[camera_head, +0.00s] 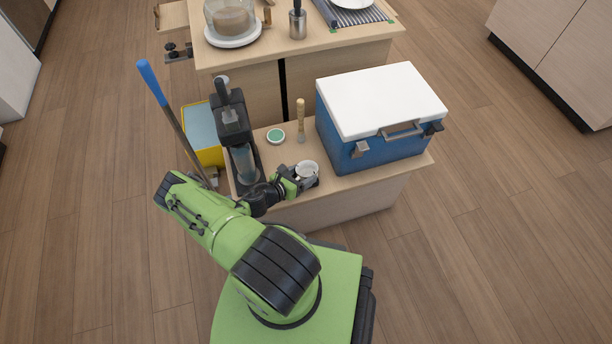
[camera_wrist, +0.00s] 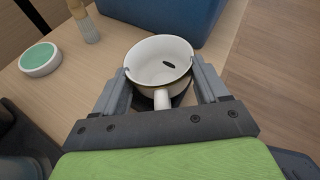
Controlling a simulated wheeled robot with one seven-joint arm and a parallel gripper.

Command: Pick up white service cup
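The white service cup (camera_wrist: 159,62) sits between the two fingers of my gripper (camera_wrist: 160,78) in the wrist view. Its handle points toward my gripper's base, and a small dark mark shows inside it. A finger lies close along each side of the cup; whether they press on it I cannot tell. In the head view the cup (camera_head: 307,169) is at the front of the small wooden table, with my gripper (camera_head: 303,179) at it. Whether the cup rests on the table or is slightly raised is unclear.
A blue cooler with a white lid (camera_head: 380,115) stands close behind and right of the cup. A green-topped round dish (camera_head: 275,136) and a wooden-handled brush (camera_head: 301,120) are behind it. A black press-like device (camera_head: 234,125) stands left. A blue-handled pole (camera_head: 165,100) leans farther left.

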